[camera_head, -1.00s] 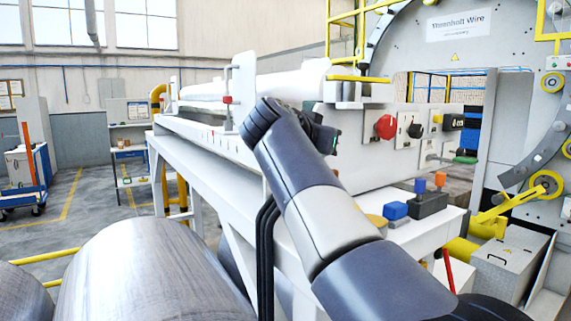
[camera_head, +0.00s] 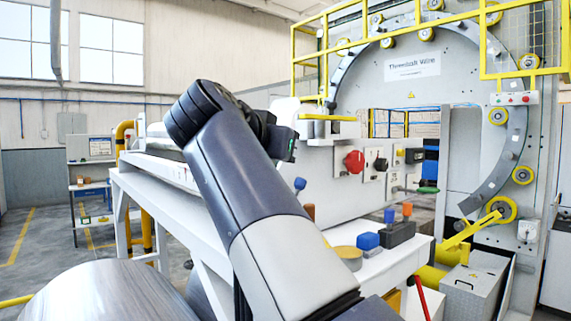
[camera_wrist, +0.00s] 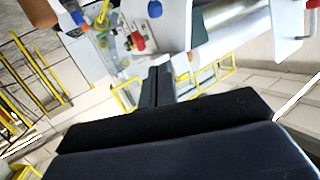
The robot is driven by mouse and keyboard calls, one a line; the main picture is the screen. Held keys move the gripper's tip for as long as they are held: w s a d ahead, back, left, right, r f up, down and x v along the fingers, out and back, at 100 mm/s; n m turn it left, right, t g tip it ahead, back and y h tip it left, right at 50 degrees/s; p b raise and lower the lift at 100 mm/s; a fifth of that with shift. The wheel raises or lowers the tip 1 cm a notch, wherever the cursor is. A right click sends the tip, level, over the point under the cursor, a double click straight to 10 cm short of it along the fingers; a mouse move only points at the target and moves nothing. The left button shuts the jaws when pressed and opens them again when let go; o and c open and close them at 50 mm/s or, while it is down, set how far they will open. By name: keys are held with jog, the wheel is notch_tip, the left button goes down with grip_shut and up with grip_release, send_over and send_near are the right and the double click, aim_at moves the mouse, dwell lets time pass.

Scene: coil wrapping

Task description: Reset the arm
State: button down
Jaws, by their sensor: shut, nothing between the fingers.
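My arm (camera_head: 245,170) is raised in front of the machine in the head view, folded upward with its wrist end at the top. In the wrist view my gripper (camera_wrist: 157,85) has its two dark fingers together with nothing between them. It points into open air, and I see it touching nothing. In the head view the fingers cannot be made out clearly behind the wrist.
A white machine bench with a red button (camera_head: 354,161) stands behind my arm. A blue block (camera_head: 368,241) and a dark control box (camera_head: 398,234) sit on its near end. A large ring (camera_head: 338,68) stands at the right. A grey coil (camera_head: 105,292) lies at lower left.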

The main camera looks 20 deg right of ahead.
jog(key=shift+s+a+r, duration=0.35)
jog(key=shift+s, duration=0.1)
